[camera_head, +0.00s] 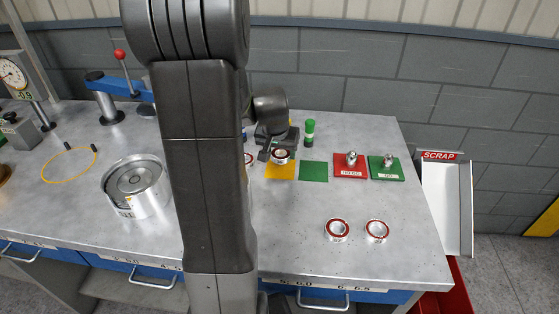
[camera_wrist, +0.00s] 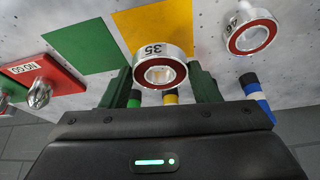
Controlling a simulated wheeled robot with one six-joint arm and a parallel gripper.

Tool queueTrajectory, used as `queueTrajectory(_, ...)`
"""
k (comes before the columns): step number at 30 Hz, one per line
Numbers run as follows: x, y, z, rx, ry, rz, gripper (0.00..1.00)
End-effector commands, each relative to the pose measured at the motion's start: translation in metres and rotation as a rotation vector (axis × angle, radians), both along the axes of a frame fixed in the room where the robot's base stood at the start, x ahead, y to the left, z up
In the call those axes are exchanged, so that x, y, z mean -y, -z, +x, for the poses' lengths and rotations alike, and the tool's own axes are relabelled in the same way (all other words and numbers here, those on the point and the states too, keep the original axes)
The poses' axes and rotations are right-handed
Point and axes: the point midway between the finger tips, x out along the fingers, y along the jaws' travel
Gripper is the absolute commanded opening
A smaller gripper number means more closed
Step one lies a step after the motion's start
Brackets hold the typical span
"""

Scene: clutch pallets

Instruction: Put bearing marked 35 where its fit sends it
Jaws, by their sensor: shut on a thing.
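The bearing marked 35 (camera_wrist: 160,73) is a silver ring with a red inner band, held between the two fingers of my gripper (camera_wrist: 162,86). In the head view the same bearing (camera_head: 281,156) shows at the back edge of the yellow square (camera_head: 280,172), and my gripper (camera_head: 279,152) is shut on it. I cannot tell how high it is above the table. A green square (camera_head: 313,171) lies to the right. The red NO GO plate (camera_head: 342,173) and the green GO plate (camera_head: 388,175) each carry a metal plug. The SCRAP chute (camera_head: 455,205) is at the right.
Two bearings lie near the front, one left (camera_head: 337,230) and one right (camera_head: 377,231). Another bearing (camera_wrist: 250,36) lies beside my gripper. A green-capped cylinder (camera_head: 309,133) stands behind. A metal housing (camera_head: 138,190) and blue press (camera_head: 120,88) stand left. My arm hides the table's middle.

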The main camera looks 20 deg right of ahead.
Motion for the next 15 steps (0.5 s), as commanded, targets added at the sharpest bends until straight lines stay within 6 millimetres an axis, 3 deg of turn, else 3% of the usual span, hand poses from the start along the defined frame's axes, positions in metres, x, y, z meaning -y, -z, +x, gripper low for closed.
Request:
queueTrajectory(8, 0.000, 0.036, 0.000, -0.001, 0.001, 0.001, 0.21)
queueTrajectory(15, 0.000, 0.039, 0.000, 0.002, 0.001, 0.001, 0.21)
